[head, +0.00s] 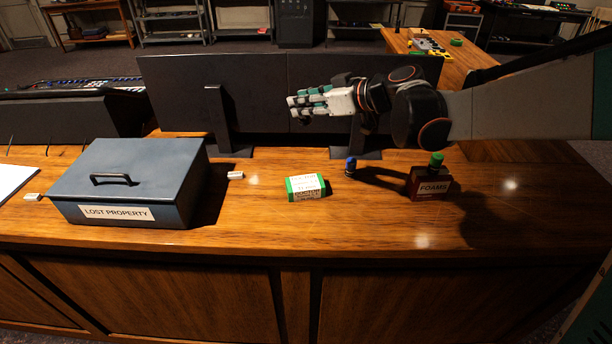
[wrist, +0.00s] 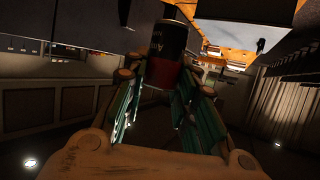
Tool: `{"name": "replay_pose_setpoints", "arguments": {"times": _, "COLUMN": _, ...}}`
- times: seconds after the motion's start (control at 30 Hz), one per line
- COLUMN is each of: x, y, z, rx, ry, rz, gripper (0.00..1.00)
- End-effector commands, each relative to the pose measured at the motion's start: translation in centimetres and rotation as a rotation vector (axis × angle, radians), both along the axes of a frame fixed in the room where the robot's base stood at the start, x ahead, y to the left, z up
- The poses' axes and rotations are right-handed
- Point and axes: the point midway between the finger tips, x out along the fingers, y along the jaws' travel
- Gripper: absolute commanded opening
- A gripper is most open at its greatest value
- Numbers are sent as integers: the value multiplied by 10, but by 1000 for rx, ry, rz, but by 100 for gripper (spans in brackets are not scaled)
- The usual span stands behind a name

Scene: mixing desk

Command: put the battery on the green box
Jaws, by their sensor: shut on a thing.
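The green box (head: 305,188) with white labels lies on the wooden desk (head: 370,225) near its middle. My gripper (head: 299,105) is above and behind it, in front of the dark monitors, pointing left. In the wrist view my gripper (wrist: 163,82) is shut on the battery (wrist: 168,50), a dark cylinder with a red band and pale lettering. The battery stands out past the fingertips, and its lower end is partly hidden between the fingers. In the head view I cannot make out the battery against the dark monitor.
A small dark bottle with a blue top (head: 350,168) stands right of the green box. A grey lost property box (head: 130,180) stands left. Monitors (head: 215,85) line the back. The front desk strip is clear.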

Motion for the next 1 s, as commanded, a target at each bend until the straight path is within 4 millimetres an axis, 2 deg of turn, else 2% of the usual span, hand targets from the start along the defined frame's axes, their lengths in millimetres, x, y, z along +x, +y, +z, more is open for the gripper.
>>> {"name": "replay_pose_setpoints", "arguments": {"times": 0.4, "x": 0, "y": 0, "z": -98, "rx": 0, "ry": 0, "rz": 1, "gripper": 0}}
{"name": "replay_pose_setpoints", "arguments": {"times": 0.6, "x": 0, "y": 0, "z": -138, "rx": 1, "ry": -1, "rz": 0, "gripper": 0}}
{"name": "replay_pose_setpoints", "arguments": {"times": 0.87, "x": 0, "y": 0, "z": -156, "rx": 0, "ry": 0, "rz": 0, "gripper": 0}}
{"name": "replay_pose_setpoints", "arguments": {"times": 1.0, "x": 0, "y": 0, "z": -173, "rx": 0, "ry": 0, "rz": 0, "gripper": 0}}
